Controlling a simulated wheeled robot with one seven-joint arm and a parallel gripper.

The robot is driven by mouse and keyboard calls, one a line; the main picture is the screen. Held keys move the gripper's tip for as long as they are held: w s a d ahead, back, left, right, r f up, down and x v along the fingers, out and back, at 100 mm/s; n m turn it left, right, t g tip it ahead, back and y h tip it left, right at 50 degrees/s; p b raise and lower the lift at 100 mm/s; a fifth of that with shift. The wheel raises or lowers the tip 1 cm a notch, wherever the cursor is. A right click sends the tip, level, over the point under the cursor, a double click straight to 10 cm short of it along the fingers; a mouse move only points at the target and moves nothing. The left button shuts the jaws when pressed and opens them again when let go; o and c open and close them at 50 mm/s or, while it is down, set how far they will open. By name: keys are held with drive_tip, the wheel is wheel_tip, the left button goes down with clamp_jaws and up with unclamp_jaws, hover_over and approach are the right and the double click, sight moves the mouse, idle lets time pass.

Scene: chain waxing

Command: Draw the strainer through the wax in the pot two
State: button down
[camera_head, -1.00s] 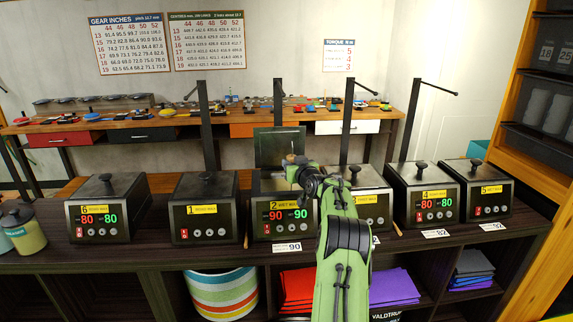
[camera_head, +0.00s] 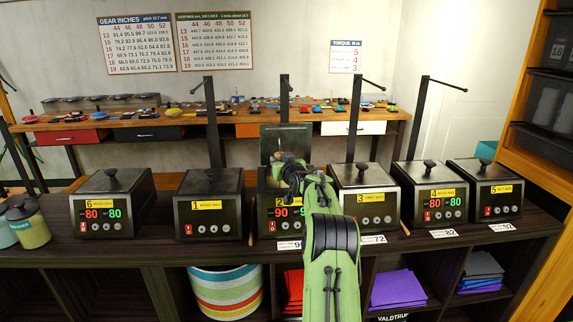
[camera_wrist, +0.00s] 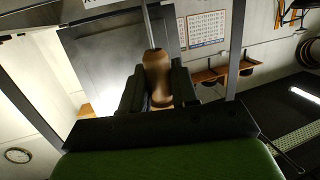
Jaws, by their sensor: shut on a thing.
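Pot two (camera_head: 265,222) is a dark box in the middle of the bench, with a yellow label and a red and green display partly covered by my arm. Its lid (camera_head: 285,140) stands raised behind it. My gripper (camera_head: 283,168) is over pot two. In the wrist view, my gripper (camera_wrist: 158,92) is shut on the brown wooden handle of the strainer (camera_wrist: 157,72), with a thin metal rod running from the handle's far end. The strainer's bowl and the wax are hidden.
Pot one (camera_head: 210,208) stands left and pot three (camera_head: 363,200) close on the right, both lidded. Pots four (camera_head: 430,205), five (camera_head: 490,195) and six (camera_head: 110,208) are also shut. Dark posts rise behind the pots. A striped bin (camera_head: 225,293) sits below.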

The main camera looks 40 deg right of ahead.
idle(0.3)
drive_tip(key=shift+s+d, duration=0.9)
drive_tip(key=shift+d, duration=0.2)
